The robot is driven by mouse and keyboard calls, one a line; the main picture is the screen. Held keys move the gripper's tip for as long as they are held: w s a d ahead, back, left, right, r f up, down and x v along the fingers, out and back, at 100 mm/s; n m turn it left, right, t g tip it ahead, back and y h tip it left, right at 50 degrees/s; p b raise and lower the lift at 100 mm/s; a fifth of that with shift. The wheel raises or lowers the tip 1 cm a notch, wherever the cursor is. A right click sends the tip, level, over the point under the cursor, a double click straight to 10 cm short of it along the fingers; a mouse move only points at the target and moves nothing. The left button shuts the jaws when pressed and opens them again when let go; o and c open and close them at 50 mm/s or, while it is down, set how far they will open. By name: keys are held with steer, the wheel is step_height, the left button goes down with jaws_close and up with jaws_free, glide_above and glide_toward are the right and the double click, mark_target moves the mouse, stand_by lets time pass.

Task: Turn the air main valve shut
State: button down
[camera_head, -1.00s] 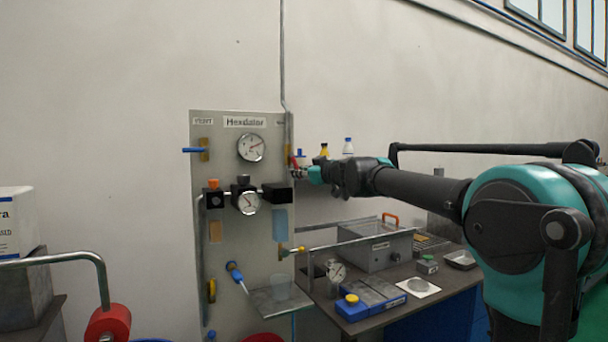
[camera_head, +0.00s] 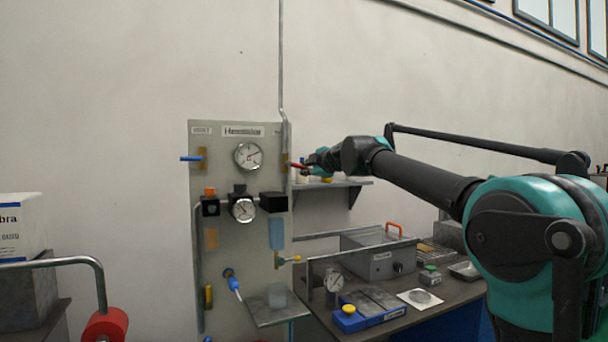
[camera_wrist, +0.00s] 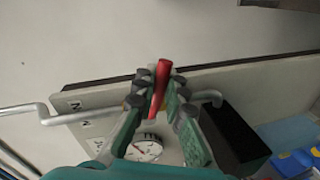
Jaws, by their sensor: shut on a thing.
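The air main valve's red lever (camera_head: 298,165) is at the upper right edge of the grey panel (camera_head: 225,290). It sticks out to the right of the panel, close to horizontal. My gripper (camera_head: 309,164) is at the lever's outer end, reaching in from the right. In the wrist view, the red lever (camera_wrist: 160,88) lies lengthwise between the two fingertips of my gripper (camera_wrist: 161,92), which are shut on it. The valve body behind the lever is mostly hidden.
A pressure gauge (camera_head: 248,156) and a blue lever (camera_head: 190,159) are on the panel. A small wall shelf (camera_head: 350,183) is just below and behind my gripper. A workbench (camera_head: 375,320) with a grey box and instruments stands lower right.

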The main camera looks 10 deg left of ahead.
steer(key=shift+r+n+h, duration=0.4)
steer(key=shift+r+n, duration=0.45)
steer(key=shift+n, duration=0.45)
steer(key=shift+d, duration=0.1)
steer(key=c, duration=1.6)
jaws_free()
steer(key=shift+o, duration=0.2)
steer(key=v, duration=1.2)
steer(key=shift+f, duration=0.15)
